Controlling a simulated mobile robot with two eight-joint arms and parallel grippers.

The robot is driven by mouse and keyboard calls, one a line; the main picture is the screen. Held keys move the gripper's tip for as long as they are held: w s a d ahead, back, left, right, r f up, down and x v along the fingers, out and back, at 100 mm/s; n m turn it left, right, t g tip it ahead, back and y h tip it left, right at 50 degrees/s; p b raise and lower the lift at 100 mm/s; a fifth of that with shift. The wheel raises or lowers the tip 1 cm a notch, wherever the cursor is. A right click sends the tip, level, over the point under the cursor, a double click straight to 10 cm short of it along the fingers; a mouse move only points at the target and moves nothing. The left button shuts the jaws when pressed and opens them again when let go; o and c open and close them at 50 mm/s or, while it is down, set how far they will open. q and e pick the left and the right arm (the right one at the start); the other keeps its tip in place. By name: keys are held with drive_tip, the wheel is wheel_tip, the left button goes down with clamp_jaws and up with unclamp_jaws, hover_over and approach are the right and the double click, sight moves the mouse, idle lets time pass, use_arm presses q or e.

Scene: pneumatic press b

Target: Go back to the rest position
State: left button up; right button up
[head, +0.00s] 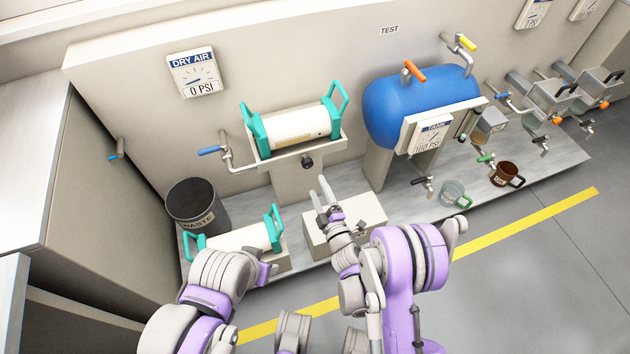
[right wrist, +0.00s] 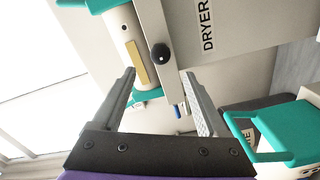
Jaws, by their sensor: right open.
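My right gripper (head: 316,186) is open and empty in the head view, above the beige block (head: 370,212) and in front of the dryer stand. In the right wrist view its two fingers (right wrist: 158,76) are spread, with nothing held between them. Beyond them are the black knob (right wrist: 160,53) and the DRYER label (right wrist: 207,30). My left arm (head: 222,275) is low at the left, in front of the lower canister. Its fingers cannot be made out clearly.
A white canister with teal handles (head: 298,127) sits on the dryer stand; another (head: 240,240) lies on the low shelf. A waste bin (head: 195,205) stands left. The blue tank (head: 418,105), cups and valves are right. The floor (head: 540,270) at front right is clear.

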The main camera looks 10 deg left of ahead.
drive_tip(key=shift+s+d, duration=0.1)
idle(0.5)
drive_tip(key=w+d+r+m+g+h, duration=0.1)
drive_tip(key=d+r+m+h, duration=0.35)
drive_tip(key=d, duration=0.35)
drive_tip(key=w+d+r+m+h, duration=0.1)
drive_tip(key=d+r+m+h, duration=0.2)
drive_tip(key=d+r+m, duration=0.45)
drive_tip(key=s+d+r+m+g+h, duration=0.1)
drive_tip(key=s+d+m+g+h, duration=0.25)
drive_tip(key=s+d, duration=0.65)
drive_tip(key=s+d+m+g+y, duration=0.1)
drive_tip(key=s+d+m+g, duration=0.15)
drive_tip(key=s, duration=0.75)
drive_tip(key=s+d+m+g, duration=0.15)
drive_tip(key=s+g, duration=0.25)
drive_tip(key=s, duration=0.6)
use_arm(q)
wheel_tip(320, 180, up, 24)
drive_tip(key=w+t+p, duration=0.1)
drive_tip(key=p, duration=2)
drive_tip(key=shift+w+r, duration=0.2)
use_arm(e)
wheel_tip(320, 180, up, 24)
drive_tip(key=w+t, duration=0.1)
drive_tip(key=shift+a+f+m, duration=0.15)
drive_tip(key=shift+f+m, duration=0.05)
drive_tip(key=shift+m, duration=0.25)
use_arm(q)
drive_tip(key=shift+s, duration=0.1)
